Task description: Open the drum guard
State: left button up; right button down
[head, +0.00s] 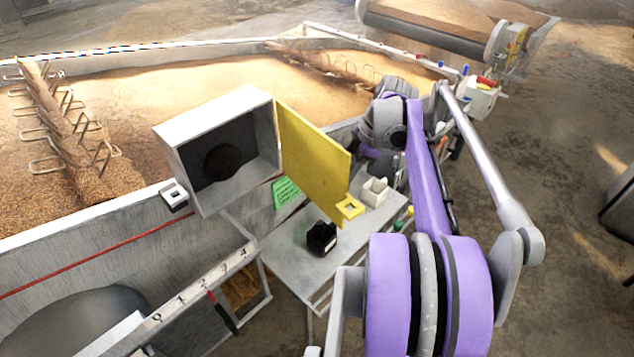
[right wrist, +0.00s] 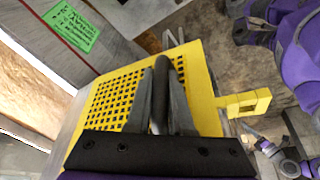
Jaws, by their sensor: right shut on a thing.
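The yellow drum guard (head: 314,150) hangs from the right edge of a grey open-fronted box (head: 185,170) and stands swung out from it. The box's dark round opening (head: 223,161) is uncovered. A yellow square loop (head: 349,207) sits at the guard's lower free corner. In the right wrist view the guard (right wrist: 110,103) shows a perforated face, with its loop (right wrist: 249,104) at the right. My right gripper (right wrist: 161,78) is shut on a dark handle bar (right wrist: 160,110) on that face. In the head view its fingers are hidden behind the guard. My left gripper is out of view.
A white square catch (head: 174,195) sits at the box's left. Below the guard, a grey table (head: 285,247) holds a black container (head: 321,239) and a white box (head: 375,191). A green label (head: 286,191) is on the trough wall behind. Open floor lies right.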

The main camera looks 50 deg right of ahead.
jog(key=shift+d+f, duration=0.1)
jog(key=shift+d, duration=1.6)
jog(key=c, duration=0.8)
grip_release()
jog(key=shift+s+d, duration=0.1)
jog(key=v, duration=1.1)
jog(key=shift+f, duration=0.15)
